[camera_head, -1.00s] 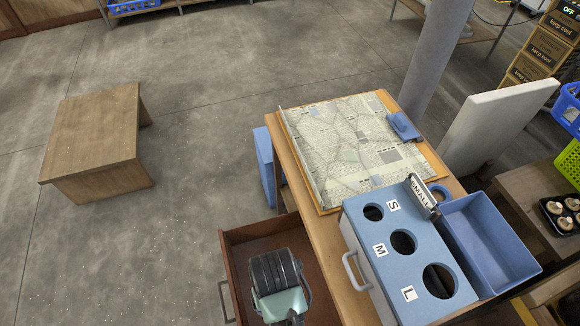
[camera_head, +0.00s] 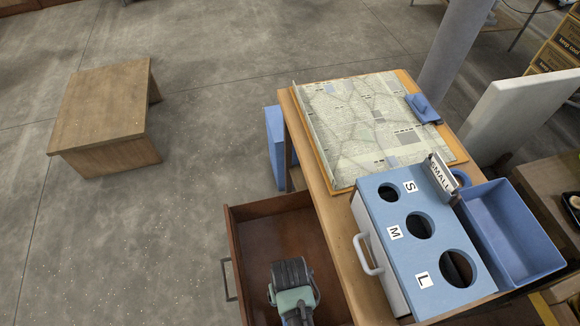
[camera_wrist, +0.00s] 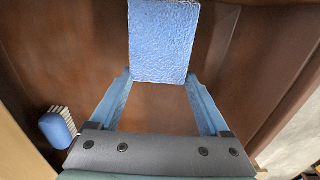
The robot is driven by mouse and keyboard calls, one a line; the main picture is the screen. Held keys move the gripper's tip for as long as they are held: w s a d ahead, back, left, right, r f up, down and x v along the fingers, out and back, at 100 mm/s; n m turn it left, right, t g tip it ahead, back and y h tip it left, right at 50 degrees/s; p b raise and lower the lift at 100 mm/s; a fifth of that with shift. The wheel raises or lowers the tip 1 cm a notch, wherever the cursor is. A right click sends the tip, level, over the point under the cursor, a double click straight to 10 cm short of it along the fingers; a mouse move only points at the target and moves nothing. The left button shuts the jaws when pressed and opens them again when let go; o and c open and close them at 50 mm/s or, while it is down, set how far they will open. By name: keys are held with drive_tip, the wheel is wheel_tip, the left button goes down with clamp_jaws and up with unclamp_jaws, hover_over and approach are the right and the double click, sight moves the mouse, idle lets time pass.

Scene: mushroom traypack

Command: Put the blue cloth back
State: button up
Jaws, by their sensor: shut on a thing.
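A blue textured cloth (camera_wrist: 163,42) shows in the wrist view as a flat rectangle between the fingertips of my gripper (camera_wrist: 160,76). My gripper is shut on it. Behind it are the brown inside faces of the open drawer (camera_head: 262,208). In the head view my wrist is over the near part of the drawer and hides the fingers and the cloth. I cannot tell whether the cloth touches the drawer floor.
A blue-backed brush (camera_wrist: 57,128) lies at the left in the wrist view. In the head view a blue sorting box (camera_head: 390,215) with S, M and L holes and a blue bin (camera_head: 520,262) stand right of the drawer.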

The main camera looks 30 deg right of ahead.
drive_tip(key=shift+f+b, duration=0.35)
drive_tip(key=shift+f, duration=1.25)
drive_tip(key=shift+f, duration=0.15)
drive_tip(key=o, duration=1.2)
drive_tip(key=shift+c, duration=0.2)
